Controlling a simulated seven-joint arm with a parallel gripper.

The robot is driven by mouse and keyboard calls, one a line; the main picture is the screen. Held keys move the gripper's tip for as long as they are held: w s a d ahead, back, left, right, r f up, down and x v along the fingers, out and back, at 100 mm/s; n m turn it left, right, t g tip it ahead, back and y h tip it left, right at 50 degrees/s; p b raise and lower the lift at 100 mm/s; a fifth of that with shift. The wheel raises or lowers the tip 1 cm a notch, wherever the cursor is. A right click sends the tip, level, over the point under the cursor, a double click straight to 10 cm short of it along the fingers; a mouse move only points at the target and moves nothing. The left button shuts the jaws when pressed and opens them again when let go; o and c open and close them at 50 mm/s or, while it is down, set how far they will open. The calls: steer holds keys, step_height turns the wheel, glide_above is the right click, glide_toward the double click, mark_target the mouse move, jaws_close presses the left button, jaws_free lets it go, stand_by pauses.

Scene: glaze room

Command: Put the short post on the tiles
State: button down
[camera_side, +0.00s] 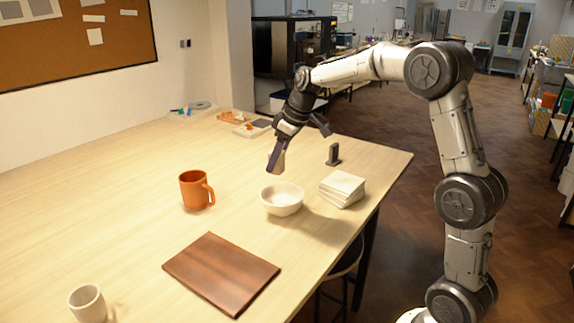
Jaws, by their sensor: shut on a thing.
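My gripper (274,167) points down above the table, a little behind and above the white bowl. The tiles (342,187) are a stack of white squares on the table, right of the bowl and near the table's right edge. The top of the stack is bare. My gripper is left of the tiles and higher, apart from them.
A small dark upright object (333,154) stands behind the tiles. An orange mug (196,190) is to the left, a brown board (221,272) in front, and a pale cup (87,303) at front left.

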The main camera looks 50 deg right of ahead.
steer(key=s+d+r+m+h, duration=0.1)
steer(key=s+d+r, duration=0.25)
steer(key=s, duration=0.75)
steer(key=s+d+r+m, duration=0.1)
steer(key=s+d+r, duration=0.3)
steer(key=s, duration=0.6)
glide_toward(337, 179)
steer(key=shift+w+a+f+m, duration=0.15)
steer(key=shift+w+f, duration=0.05)
steer(key=shift+w, duration=0.15)
steer(key=shift+w+a+f+m, duration=0.1)
steer(key=shift+w+f+m, duration=0.1)
steer(key=shift+w, duration=0.15)
steer(key=shift+w+d+f, duration=0.25)
steer(key=shift+w+f, duration=0.05)
steer(key=shift+f, duration=0.2)
steer(key=shift+w+d+f, duration=0.1)
steer(key=shift+f, duration=1.55)
steer(key=shift+f, duration=0.15)
steer(key=shift+c, duration=2)
jaws_free()
